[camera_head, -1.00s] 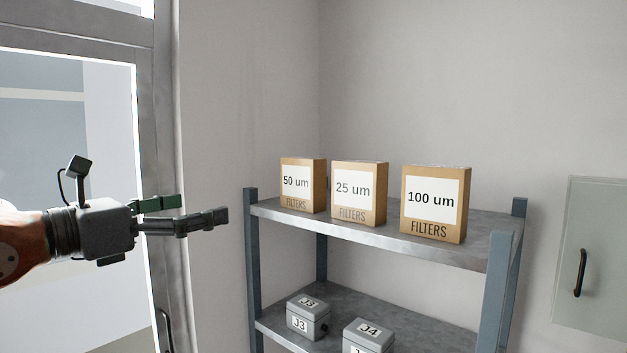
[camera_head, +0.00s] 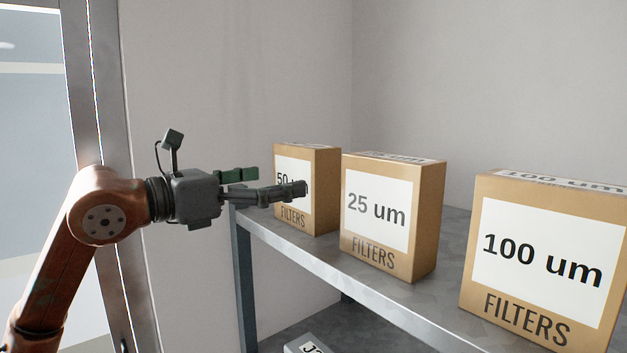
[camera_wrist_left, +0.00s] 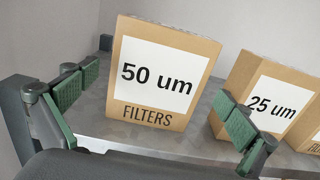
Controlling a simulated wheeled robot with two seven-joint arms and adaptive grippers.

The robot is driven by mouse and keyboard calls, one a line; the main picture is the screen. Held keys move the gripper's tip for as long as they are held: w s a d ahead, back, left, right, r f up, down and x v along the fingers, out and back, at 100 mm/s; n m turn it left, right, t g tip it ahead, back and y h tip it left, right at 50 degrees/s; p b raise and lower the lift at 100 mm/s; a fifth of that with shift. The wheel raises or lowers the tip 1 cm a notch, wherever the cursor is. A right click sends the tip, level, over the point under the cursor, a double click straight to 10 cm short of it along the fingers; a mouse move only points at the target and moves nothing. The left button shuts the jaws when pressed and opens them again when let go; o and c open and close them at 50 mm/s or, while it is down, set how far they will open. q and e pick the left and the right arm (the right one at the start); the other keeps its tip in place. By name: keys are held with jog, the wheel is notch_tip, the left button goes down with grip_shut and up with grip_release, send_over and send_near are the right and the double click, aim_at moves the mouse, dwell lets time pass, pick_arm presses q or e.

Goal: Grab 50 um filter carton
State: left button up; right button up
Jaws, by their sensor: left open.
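The 50 um filter carton (camera_head: 321,188) is a brown box with a white label, upright at the left end of the top shelf. In the head view my left gripper's near finger covers part of its label. My left gripper (camera_head: 270,182) is open and empty, at about the carton's height. In the left wrist view the carton (camera_wrist_left: 160,77) stands ahead, between the two spread green-padded fingers (camera_wrist_left: 155,102). I cannot tell from this that either finger touches it. My right gripper is not in view.
The 25 um carton (camera_head: 392,218) stands close to the right of it, near the right finger in the wrist view. The 100 um carton (camera_head: 545,262) is further right. The metal shelf (camera_head: 300,248) has a post at its left end. A grey box (camera_head: 308,344) sits below.

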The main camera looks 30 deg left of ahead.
aim_at(292, 178)
pick_arm(q)
jog(key=p+x, duration=0.1)
jog(key=x, duration=0.2)
jog(key=shift+w+p, duration=0.1)
jog(key=shift+p, duration=0.25)
jog(key=p+x, duration=0.1)
jog(key=x, duration=0.2)
jog(key=shift+w+p, duration=0.1)
jog(key=shift+p, duration=0.25)
jog(key=shift+d+f, duration=0.1)
jog(key=shift+d, duration=0.05)
jog(key=shift+w, duration=0.1)
jog(key=c, duration=1.2)
jog(key=shift+c, duration=0.6)
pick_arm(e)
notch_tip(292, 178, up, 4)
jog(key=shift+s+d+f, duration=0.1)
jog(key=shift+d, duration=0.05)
